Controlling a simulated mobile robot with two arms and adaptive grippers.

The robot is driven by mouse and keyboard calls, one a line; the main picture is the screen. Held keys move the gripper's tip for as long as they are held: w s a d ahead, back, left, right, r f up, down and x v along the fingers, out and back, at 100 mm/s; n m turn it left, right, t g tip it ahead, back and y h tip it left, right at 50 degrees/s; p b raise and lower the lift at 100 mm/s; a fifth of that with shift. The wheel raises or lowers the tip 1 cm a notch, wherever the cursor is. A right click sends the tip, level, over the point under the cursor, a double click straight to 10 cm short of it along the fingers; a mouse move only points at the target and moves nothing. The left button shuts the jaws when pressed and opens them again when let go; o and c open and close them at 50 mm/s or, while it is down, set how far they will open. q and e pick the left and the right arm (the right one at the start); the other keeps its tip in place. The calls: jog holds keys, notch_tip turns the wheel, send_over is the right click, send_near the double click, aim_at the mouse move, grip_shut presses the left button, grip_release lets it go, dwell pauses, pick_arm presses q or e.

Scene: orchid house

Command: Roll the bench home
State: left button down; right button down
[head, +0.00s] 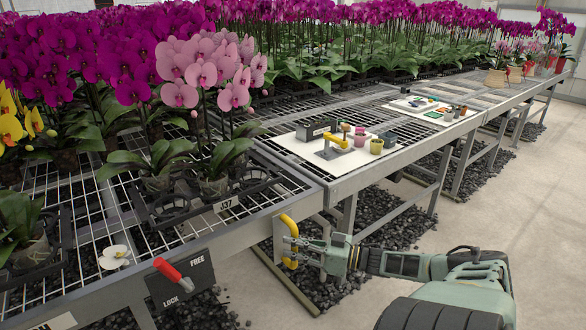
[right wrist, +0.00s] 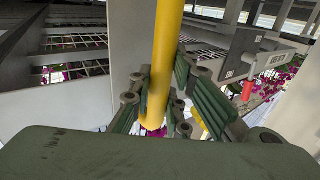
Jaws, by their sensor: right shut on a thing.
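The near bench (head: 215,232) has a wire-mesh top and a grey metal front rail. A yellow handle (head: 289,226) stands upright at its right end, below the top. My right gripper (head: 291,246) is shut on this handle; in the right wrist view the yellow bar (right wrist: 167,50) runs between the fingers. A dark plate (head: 180,283) marked FREE and LOCK hangs on the front rail. Its red lever (head: 172,271) tilts to the upper left; I cannot tell which setting it is in. The lever also shows in the right wrist view (right wrist: 247,91). My left gripper is not in view.
Potted pink orchids (head: 203,75) in a black tray and a loose white bloom (head: 114,257) are on the near bench. A second bench adjoins at right, with a white board (head: 300,150) of pots and tools. Dark gravel lies beneath; the pale floor (head: 480,215) at right is clear.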

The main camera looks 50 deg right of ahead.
jog(key=shift+d+r, duration=0.1)
jog(key=shift+d, duration=0.2)
jog(key=c, duration=1.8)
grip_release()
jog(key=shift+o, duration=0.8)
jog(key=v, duration=1.2)
jog(key=shift+s, duration=0.1)
